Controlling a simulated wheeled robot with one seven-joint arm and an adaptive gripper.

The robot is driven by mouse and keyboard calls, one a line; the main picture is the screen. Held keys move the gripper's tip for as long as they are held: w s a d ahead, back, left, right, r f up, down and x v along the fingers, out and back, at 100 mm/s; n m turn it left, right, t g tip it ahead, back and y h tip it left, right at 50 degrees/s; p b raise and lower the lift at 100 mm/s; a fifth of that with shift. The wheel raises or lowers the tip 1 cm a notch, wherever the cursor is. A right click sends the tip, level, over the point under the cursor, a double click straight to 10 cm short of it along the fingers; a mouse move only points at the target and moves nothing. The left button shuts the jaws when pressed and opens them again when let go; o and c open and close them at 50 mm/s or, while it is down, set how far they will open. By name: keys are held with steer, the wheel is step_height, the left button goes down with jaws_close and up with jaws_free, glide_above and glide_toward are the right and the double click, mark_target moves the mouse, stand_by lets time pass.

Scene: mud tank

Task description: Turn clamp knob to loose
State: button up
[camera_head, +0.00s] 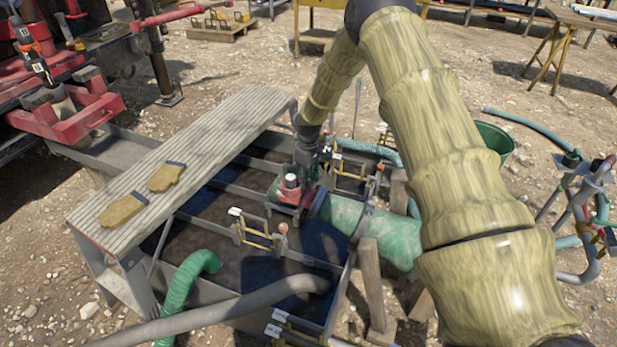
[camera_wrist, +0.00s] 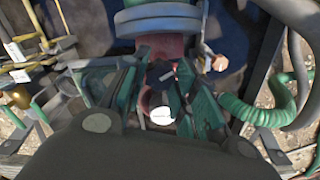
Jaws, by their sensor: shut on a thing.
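My gripper (camera_head: 307,160) reaches down from above onto a red clamp fitting (camera_head: 290,192) at the near end of a green pipe (camera_head: 345,212). In the wrist view its two teal fingers (camera_wrist: 160,85) stand either side of a small dark piece, which I take to be the clamp knob (camera_wrist: 158,72), and are shut on it. A dark post with a white round cap (camera_head: 291,181) stands beside the gripper; the cap (camera_wrist: 162,115) also shows between the fingers in the wrist view. The knob's turned position cannot be read, as the fingers partly hide it.
The mud tank (camera_head: 225,280) with dark mud lies below. A ridged walkway (camera_head: 205,150) with two tan gloves (camera_head: 124,209) runs along its left. Small yellow-and-white railings (camera_head: 258,236) stand near the clamp. A green hose (camera_head: 187,280) and grey pipe (camera_head: 225,310) cross the front.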

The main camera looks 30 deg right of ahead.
steer(key=o, duration=1)
steer(key=shift+w+d+r, duration=0.15)
step_height(320, 180, up, 12)
steer(key=shift+f, duration=0.1)
